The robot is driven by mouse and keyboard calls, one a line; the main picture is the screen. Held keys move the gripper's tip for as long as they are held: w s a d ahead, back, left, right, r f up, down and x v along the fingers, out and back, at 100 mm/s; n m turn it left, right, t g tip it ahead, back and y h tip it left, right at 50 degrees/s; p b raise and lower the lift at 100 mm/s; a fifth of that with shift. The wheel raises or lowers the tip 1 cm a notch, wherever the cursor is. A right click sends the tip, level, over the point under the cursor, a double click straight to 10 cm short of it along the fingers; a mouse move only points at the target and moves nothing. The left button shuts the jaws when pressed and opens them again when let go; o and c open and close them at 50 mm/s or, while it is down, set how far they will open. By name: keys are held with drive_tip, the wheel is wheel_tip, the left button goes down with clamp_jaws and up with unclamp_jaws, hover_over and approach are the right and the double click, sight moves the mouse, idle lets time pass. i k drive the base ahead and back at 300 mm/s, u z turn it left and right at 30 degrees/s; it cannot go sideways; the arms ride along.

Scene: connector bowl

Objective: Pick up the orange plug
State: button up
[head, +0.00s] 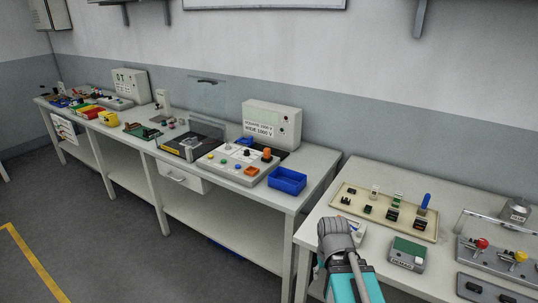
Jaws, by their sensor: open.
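An orange plug-like piece (267,154) stands upright at the back right of a grey test panel (210,160) on the long bench. It is small in this view, so its exact shape is unclear. My gripper (337,236) is at the front left corner of the right-hand table, at the end of my teal and grey arm. It is open, well to the right of the orange piece and apart from it. Its fingertips are hard to make out and I see nothing held.
A blue bin (287,181) stands just right of the panel, and a white box (272,124) behind it. A gap separates the two tables. A beige board (345,207) with several connectors and a green-topped box (407,254) lie near my gripper.

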sight(267, 151)
drive_tip(key=z, duration=0.05)
drive_tip(key=i, duration=1.45)
drive_tip(key=u, duration=0.1)
